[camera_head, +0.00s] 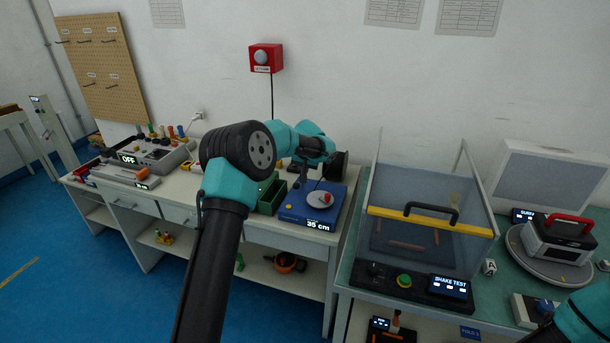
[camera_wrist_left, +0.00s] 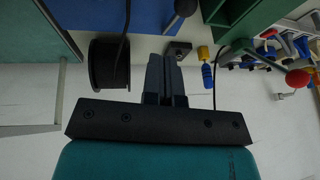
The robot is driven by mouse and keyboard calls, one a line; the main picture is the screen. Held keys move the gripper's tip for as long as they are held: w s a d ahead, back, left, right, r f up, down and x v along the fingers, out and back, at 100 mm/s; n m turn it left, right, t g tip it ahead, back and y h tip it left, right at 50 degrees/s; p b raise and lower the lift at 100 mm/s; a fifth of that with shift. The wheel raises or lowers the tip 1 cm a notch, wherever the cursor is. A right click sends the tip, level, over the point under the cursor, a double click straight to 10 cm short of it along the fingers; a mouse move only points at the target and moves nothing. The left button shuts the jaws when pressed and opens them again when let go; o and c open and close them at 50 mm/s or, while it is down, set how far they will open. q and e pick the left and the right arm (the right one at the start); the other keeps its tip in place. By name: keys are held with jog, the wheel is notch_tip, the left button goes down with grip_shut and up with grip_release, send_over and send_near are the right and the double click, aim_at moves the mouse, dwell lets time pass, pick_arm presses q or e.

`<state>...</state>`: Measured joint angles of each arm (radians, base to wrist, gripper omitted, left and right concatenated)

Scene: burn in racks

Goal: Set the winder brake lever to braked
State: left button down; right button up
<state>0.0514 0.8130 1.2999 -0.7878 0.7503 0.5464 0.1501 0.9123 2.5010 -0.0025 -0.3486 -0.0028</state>
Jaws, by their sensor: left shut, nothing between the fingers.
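The winder (camera_head: 312,205) is a blue box with a grey disc, a red knob and a display reading 35 cm, on the white bench in the head view. Its blue body also shows at the top of the left wrist view (camera_wrist_left: 110,14), with a dark round knob (camera_wrist_left: 186,7) at its edge. I cannot tell for sure which part is the brake lever or how it is set. A black spool (camera_wrist_left: 108,66) stands behind the winder. My left gripper (camera_wrist_left: 165,58) is shut and empty, beside the spool and near a small dark block (camera_wrist_left: 178,48). My right gripper is out of view.
A green bin (camera_head: 269,197) stands left of the winder. A clear-walled shake tester (camera_head: 425,215) with a yellow bar stands to the right. A red wall box (camera_head: 266,58) has a cord hanging behind the bench. Tools and a grey console (camera_head: 155,155) lie further left.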

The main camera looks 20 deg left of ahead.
pick_arm(q)
jog(key=v, duration=0.6)
jog(key=shift+s+r, duration=0.25)
jog(key=shift+s, duration=0.15)
jog(key=shift+d, duration=0.15)
